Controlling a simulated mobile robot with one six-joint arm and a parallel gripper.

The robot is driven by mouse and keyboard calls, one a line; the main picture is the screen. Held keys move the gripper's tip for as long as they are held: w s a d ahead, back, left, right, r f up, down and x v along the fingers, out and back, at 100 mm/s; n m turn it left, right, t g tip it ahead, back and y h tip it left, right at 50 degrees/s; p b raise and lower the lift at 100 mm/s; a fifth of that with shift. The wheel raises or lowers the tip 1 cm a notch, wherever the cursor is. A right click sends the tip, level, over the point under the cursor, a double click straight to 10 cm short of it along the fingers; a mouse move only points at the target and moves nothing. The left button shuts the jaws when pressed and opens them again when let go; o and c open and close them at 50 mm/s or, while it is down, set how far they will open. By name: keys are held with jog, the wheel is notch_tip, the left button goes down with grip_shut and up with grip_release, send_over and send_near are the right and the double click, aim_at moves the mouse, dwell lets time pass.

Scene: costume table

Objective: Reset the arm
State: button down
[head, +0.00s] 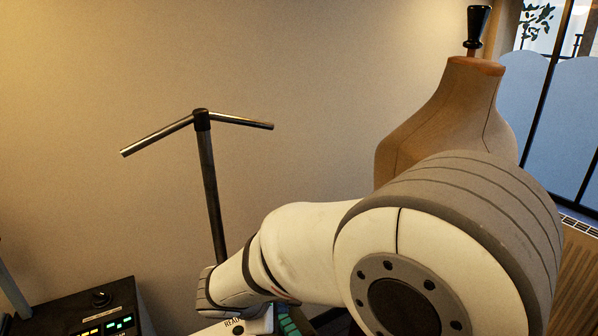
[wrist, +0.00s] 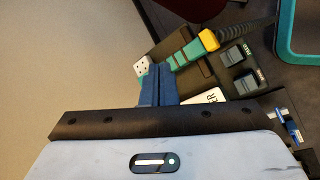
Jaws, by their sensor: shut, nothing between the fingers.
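My arm (head: 330,250) reaches across the lower right of the head view, and its own links hide the gripper there. In the wrist view my gripper (wrist: 157,72) shows as two blue fingers standing close together beyond the black bar of its body. The fingers are shut with nothing visible between them. They point toward a dark surface with small items on it; I cannot tell whether they touch anything.
Near the fingers lie a teal and yellow tool (wrist: 208,40) with a black cord and black labelled blocks (wrist: 238,52). In the head view stand a T-shaped metal stand (head: 210,185), a dress form (head: 440,120) and a black box with lit buttons (head: 85,310).

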jog(key=s+d+r+m+g+y, duration=0.1)
jog(key=s+d+r+m+y, duration=0.1)
jog(key=s+d+r+m, duration=0.2)
jog(key=s+d+r+m+g+y, duration=0.2)
jog(key=s+d+r+m, duration=0.2)
jog(key=s+d+m, duration=0.5)
jog(key=d+m, duration=0.4)
jog(key=d, duration=0.3)
jog(key=shift+s+r+m+y, duration=0.25)
jog(key=shift+s+m+y, duration=0.05)
jog(key=shift+s, duration=0.05)
